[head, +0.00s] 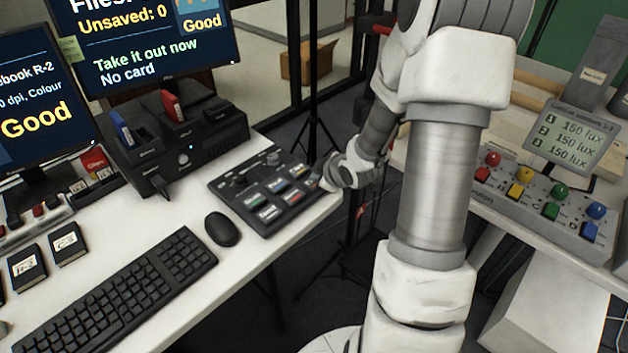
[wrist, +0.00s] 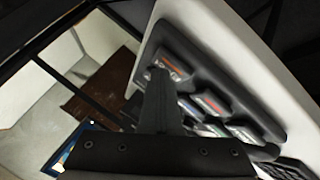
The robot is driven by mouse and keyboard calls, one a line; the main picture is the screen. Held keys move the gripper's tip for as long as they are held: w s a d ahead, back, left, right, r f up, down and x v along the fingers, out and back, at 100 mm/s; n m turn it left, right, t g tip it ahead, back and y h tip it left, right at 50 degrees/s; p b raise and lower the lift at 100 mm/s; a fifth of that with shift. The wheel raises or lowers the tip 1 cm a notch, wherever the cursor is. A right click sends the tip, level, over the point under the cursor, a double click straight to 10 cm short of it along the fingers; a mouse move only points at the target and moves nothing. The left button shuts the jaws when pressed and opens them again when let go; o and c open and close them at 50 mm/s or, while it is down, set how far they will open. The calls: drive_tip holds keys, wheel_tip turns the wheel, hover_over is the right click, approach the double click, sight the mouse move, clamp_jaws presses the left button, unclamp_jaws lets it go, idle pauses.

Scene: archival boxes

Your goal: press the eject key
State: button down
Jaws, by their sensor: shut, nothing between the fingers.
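The dark key panel (head: 238,208) lies on the white desk and carries several keys with coloured stripes and small labels. I cannot read the labels well enough to tell which is the eject key. My gripper (head: 326,184) is at the panel's right edge, its fingers partly hidden by the wrist. In the wrist view my gripper (wrist: 158,76) is shut and empty. Its tips overlap the lower left edge of an end key (wrist: 174,60) with a reddish stripe. I cannot tell whether they touch it. More keys (wrist: 211,104) run along the panel beside the fingers.
A black card reader unit (head: 175,150) with a blue and a red card stands behind the panel. A screen (head: 150,45) reads "Unsaved: 0", "Take it out now", "No card". A mouse (head: 221,229) and keyboard (head: 120,295) lie in front. A lighting control box (head: 530,205) sits on the right table.

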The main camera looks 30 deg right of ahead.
idle(0.3)
drive_tip(key=shift+r+p, duration=0.8)
drive_tip(key=shift+r, duration=0.05)
wheel_tip(320, 180, up, 5)
drive_tip(key=p, duration=0.4)
drive_tip(key=shift+r+p, duration=0.1)
drive_tip(key=shift+p, duration=0.2)
idle(0.3)
